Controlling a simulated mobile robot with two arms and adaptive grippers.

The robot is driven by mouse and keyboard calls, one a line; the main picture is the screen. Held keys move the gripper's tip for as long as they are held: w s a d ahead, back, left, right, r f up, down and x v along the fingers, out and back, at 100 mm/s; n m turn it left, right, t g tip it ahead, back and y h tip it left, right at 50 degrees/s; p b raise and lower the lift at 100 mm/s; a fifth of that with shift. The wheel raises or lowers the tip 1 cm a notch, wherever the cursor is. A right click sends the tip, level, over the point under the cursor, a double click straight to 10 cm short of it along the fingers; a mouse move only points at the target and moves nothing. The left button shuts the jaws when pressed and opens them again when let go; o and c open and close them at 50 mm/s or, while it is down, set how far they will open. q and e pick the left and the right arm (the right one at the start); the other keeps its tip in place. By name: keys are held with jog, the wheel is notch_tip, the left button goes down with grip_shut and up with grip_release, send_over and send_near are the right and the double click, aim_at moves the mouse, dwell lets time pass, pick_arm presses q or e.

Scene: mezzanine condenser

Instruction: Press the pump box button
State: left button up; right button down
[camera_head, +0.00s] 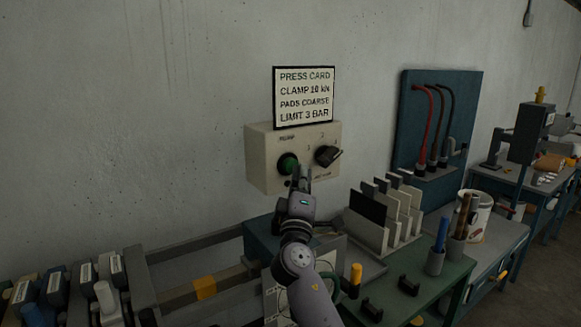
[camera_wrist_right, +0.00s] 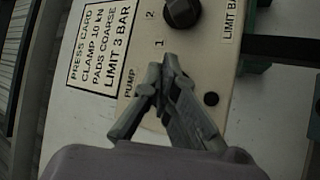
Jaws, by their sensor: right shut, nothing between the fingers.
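The pump box (camera_head: 262,153) is a cream box on the wall, with a green button (camera_head: 288,163) at its left and a black knob (camera_head: 328,155) at its right. My right gripper (camera_head: 301,171) is shut and empty, its fingertips in front of the box just right of the button. I cannot tell whether they touch it. In the right wrist view the shut fingertips (camera_wrist_right: 161,66) lie over the panel (camera_wrist_right: 213,62) beside the word PUMP, with the knob (camera_wrist_right: 182,12) above. The green button does not show there. My left gripper is not in view.
A press card sign (camera_head: 304,96) hangs above the box. Labelled binders (camera_head: 55,285) stand at lower left.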

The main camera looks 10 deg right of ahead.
jog(key=shift+w+a+b, duration=0.15)
jog(key=shift+w+b, duration=0.2)
jog(key=shift+b, duration=0.15)
dwell(0.3)
jog(key=shift+s, duration=0.15)
jog(key=shift+s+d+p, duration=0.4)
jog(key=shift+s+p, duration=0.15)
jog(key=shift+s, duration=0.3)
jog(key=shift+s+d+p, duration=0.35)
jog(key=shift+s, duration=0.6)
jog(key=shift+s+d+p, duration=0.3)
jog(key=shift+s+p, duration=0.05)
jog(key=shift+s, duration=0.55)
jog(key=shift+s+d+p, duration=0.35)
jog(key=shift+s, duration=0.6)
